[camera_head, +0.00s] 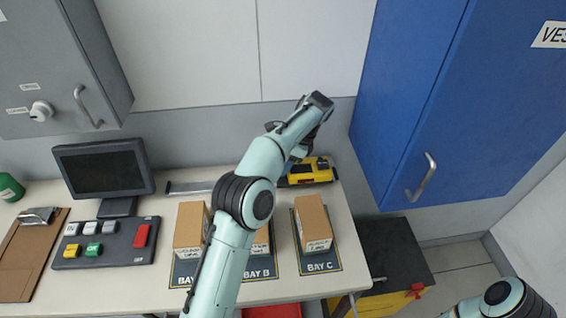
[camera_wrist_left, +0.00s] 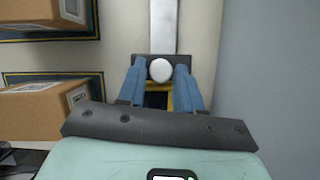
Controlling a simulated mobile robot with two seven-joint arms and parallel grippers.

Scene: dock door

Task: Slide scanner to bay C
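The scanner (camera_head: 312,172) is yellow and black and sits at the right end of the grey rail (camera_head: 190,187), behind the Bay C mat (camera_head: 323,262). In the left wrist view, its white round knob (camera_wrist_left: 159,69) lies between the blue fingers of my left gripper (camera_wrist_left: 160,75), which appear to touch it from both sides. In the head view, my left gripper (camera_head: 291,166) reaches down at the scanner's left part, and my arm hides the knob. Only a piece of my right arm shows at the lower right; its gripper is out of view.
Cardboard boxes stand on the mats, one on Bay C (camera_head: 312,222) and one at the left (camera_head: 190,228); my arm partly covers Bay B. A monitor (camera_head: 103,168), button panel (camera_head: 105,243) and clipboard (camera_head: 30,255) are left. A blue cabinet (camera_head: 455,90) stands right.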

